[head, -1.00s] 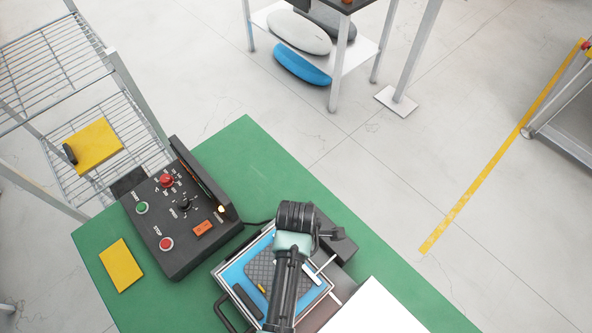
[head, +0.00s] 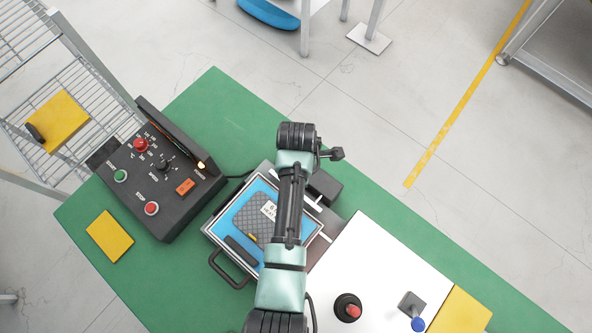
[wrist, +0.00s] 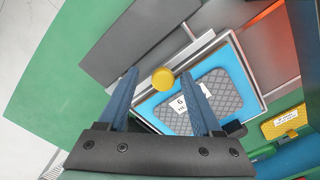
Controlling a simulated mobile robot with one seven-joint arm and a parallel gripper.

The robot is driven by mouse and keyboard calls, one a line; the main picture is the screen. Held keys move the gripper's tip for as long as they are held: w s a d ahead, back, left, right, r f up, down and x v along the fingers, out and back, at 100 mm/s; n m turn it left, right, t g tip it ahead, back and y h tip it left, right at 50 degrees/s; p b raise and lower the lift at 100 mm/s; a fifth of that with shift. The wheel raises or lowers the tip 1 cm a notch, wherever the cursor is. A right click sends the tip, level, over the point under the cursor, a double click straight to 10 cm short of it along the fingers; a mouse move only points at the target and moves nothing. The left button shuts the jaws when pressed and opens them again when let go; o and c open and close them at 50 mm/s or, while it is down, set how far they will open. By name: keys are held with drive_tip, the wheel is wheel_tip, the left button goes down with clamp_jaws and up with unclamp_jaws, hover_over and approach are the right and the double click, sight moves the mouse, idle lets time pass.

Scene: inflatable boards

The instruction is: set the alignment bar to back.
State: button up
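My gripper (wrist: 160,74) is open in the wrist view, with its two dark blue fingers apart. A round yellow knob (wrist: 163,78) shows between the fingertips; I cannot tell whether they touch it. It appears over the corner of a metal-framed blue tray (wrist: 150,105) holding a grey quilted board (wrist: 185,112) with a white label. The knob may belong to the alignment bar, but I cannot tell for sure. In the head view my arm covers part of the tray (head: 216,224), and my fingers are hidden. A silver rod (head: 324,238) sticks out at the tray's right side.
A black control box (head: 165,180) with red and green buttons stands left of the tray. A white panel (head: 385,260) with a red-topped knob (head: 352,310) lies right. A yellow pad (head: 110,236) lies on the green table (head: 215,110), clear at the back.

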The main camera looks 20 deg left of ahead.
drive_tip(key=shift+s, duration=0.1)
wheel_tip(320, 180, up, 13)
idle(0.5)
idle(0.5)
